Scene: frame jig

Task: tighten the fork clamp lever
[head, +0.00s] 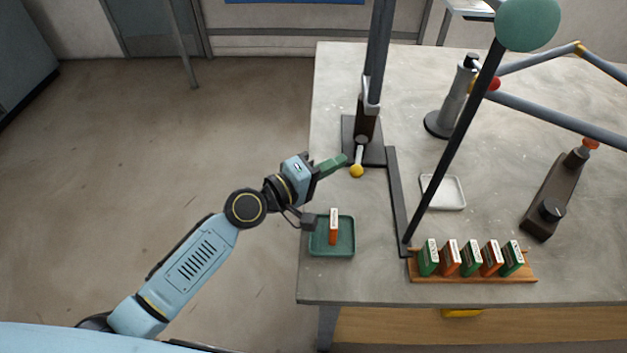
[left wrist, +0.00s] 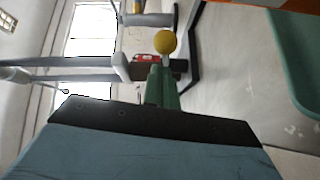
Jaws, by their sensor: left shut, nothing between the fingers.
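The fork clamp (head: 367,122) sits at the foot of a dark upright post on the table's left side. Its short grey lever (head: 359,157) ends in a yellow ball knob (head: 356,171) and points toward the table's front. My left gripper (head: 343,159), with green fingers, is shut and empty just left of the knob. In the left wrist view, the yellow knob (left wrist: 165,42) shows just beyond the closed green fingertips (left wrist: 161,72). I cannot tell whether they touch. The fingers partly hide the lever there. My right gripper is not in view.
A green tray (head: 318,247) holding an orange-and-white box (head: 333,226) lies below my left gripper. A wooden rack (head: 470,277) holds several boxes. A white dish (head: 443,192) and a dark bar (head: 397,205) lie right of the clamp. A slanted dark rod (head: 455,145) crosses the view.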

